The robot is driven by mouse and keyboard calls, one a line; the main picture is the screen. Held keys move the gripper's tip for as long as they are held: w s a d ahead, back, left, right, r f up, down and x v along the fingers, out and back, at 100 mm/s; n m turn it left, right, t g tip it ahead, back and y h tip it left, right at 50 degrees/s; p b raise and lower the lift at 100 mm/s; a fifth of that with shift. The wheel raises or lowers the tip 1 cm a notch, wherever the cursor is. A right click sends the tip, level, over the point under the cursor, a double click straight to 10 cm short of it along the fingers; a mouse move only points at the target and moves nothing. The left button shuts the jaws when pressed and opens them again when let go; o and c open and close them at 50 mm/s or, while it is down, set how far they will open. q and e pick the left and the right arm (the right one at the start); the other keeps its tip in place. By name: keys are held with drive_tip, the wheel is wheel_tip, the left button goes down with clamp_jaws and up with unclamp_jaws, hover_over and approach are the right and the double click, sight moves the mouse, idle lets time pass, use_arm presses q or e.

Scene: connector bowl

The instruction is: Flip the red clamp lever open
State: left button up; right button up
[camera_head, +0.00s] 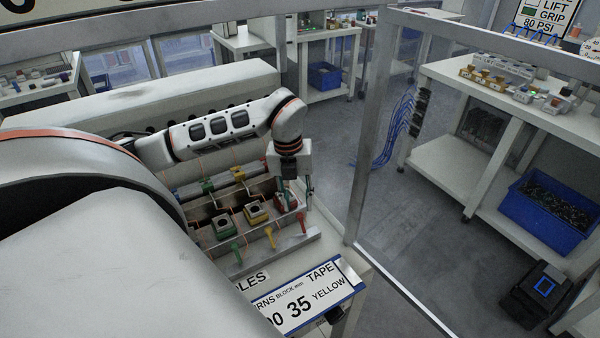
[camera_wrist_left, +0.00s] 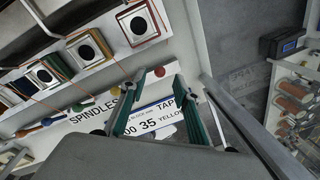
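The red clamp lever (camera_head: 302,220) stands at the front right of the clamp fixture (camera_head: 290,244), in line with a yellow lever (camera_head: 270,237) and a green lever (camera_head: 236,250). My left gripper (camera_head: 296,194) points down just above and behind the red lever. In the wrist view my left gripper (camera_wrist_left: 161,80) is open, its green-edged fingers apart. A red knob (camera_wrist_left: 160,71) shows between the fingertips; I cannot tell whether they touch it. The gripper body hides the area below. My right gripper is not in view.
Square blocks with round holes, one yellow (camera_head: 256,211) and one green (camera_head: 224,226), sit in the fixture beside the levers. A label plate (camera_head: 315,300) lies in front. A metal frame post (camera_head: 368,130) stands close on the right.

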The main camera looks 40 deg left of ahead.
sight(299, 213)
use_arm(q)
drive_tip(key=shift+w+d+f, duration=0.1)
drive_tip(key=shift+d+f, duration=0.05)
drive_tip(key=shift+f, duration=1.35)
drive_tip(key=shift+w+d+f, duration=0.1)
drive_tip(key=shift+f, duration=1.4)
clamp_jaws()
